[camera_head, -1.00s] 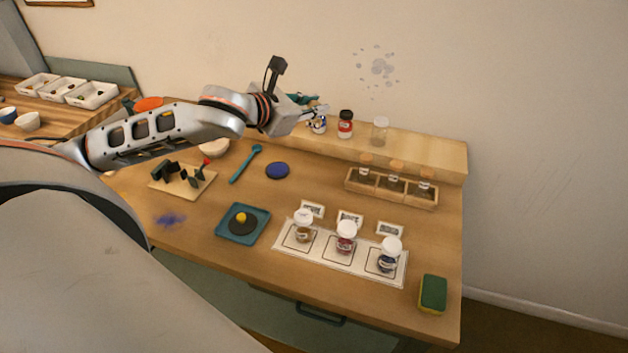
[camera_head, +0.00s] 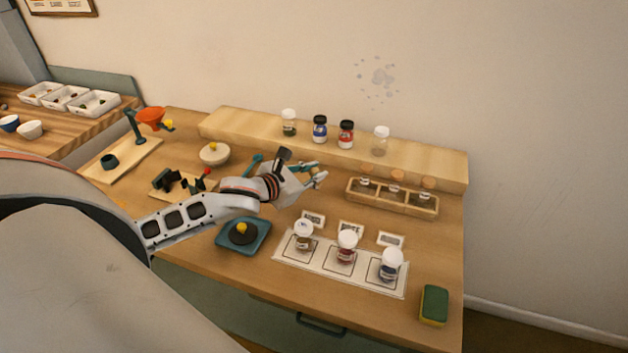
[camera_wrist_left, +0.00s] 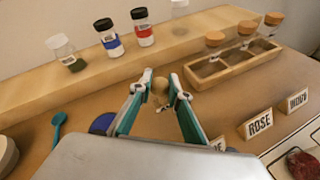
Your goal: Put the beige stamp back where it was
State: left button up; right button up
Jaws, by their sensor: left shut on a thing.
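My left gripper (camera_head: 317,178) is over the middle of the table, behind the name cards and left of the wooden rack. In the left wrist view its fingers (camera_wrist_left: 161,82) are shut on a small beige, round-topped piece (camera_wrist_left: 160,88), which looks like the beige stamp. Its lower end is hard to make out, and I cannot tell whether it touches the table. In the head view the stamp is too small or hidden to tell. A blue round pad (camera_wrist_left: 103,123) lies left of the fingers in the wrist view; the arm hides it in the head view.
The wooden rack (camera_head: 378,203) holds several corked vials. Name cards (camera_head: 351,228) stand behind a white mat (camera_head: 284,252) with lidded jars. More jars stand on the raised shelf (camera_head: 222,122). A teal tray (camera_head: 224,241) and a sponge (camera_head: 433,305) are nearer the front.

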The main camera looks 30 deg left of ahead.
pick_arm(q)
jog(key=shift+f, duration=1.5)
jog(key=shift+f, duration=0.1)
jog(key=o, duration=0.9)
jog(key=shift+c, duration=0.2)
jog(key=shift+s, duration=0.2)
jog(key=v, duration=1.1)
jog(key=shift+s+r, duration=0.3)
jog(key=shift+r, duration=0.05)
